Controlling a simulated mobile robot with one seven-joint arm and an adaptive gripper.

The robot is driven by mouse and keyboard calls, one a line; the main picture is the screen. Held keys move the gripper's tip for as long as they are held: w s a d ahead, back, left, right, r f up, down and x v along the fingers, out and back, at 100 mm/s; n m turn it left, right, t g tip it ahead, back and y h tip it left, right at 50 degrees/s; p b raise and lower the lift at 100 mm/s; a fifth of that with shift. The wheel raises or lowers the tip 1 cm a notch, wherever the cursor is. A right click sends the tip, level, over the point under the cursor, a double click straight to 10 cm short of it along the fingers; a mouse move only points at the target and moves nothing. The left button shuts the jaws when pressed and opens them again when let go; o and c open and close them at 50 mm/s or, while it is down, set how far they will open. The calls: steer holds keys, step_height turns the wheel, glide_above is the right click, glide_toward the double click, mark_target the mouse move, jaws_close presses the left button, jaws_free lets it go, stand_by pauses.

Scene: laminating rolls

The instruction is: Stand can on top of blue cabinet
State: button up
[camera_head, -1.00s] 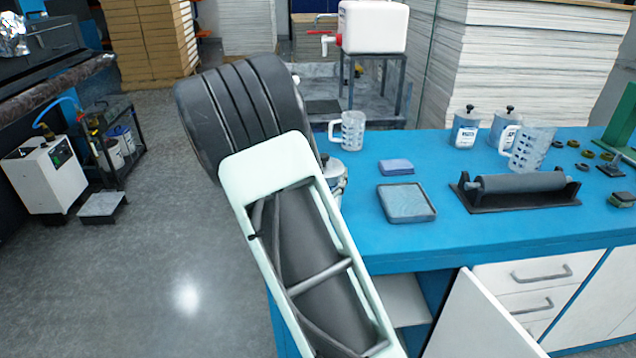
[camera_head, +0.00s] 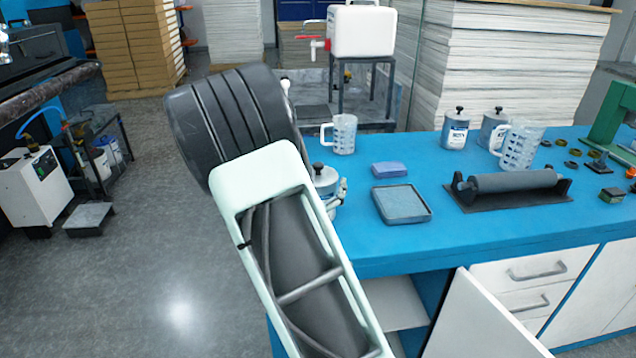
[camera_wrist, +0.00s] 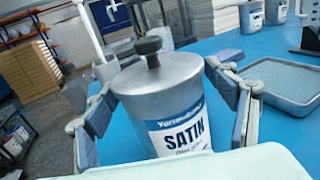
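A grey metal can with a dark knob and a "SATIN" label (camera_wrist: 181,135) fills the middle of the wrist view. In the head view the can (camera_head: 323,180) shows partly behind my arm, at the left end of the blue cabinet (camera_head: 375,262). My gripper (camera_wrist: 160,85) has a finger on each side of the can, and the fingertips look closed against its sides. The can looks upright. Its base is hidden, so I cannot tell if it touches the blue top.
A grey tray (camera_head: 402,204), a blue sponge (camera_head: 390,169), a clear jug (camera_head: 344,135) and a roller on a stand (camera_head: 512,183) share the top. More cans (camera_head: 455,130) stand behind. A white door (camera_head: 480,320) hangs open below. Some blue surface between them is clear.

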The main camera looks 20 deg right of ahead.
steer(key=shift+r, duration=0.1)
steer(key=shift+s+a, duration=0.15)
steer(key=v, duration=1.1)
steer(key=shift+s+a, duration=0.2)
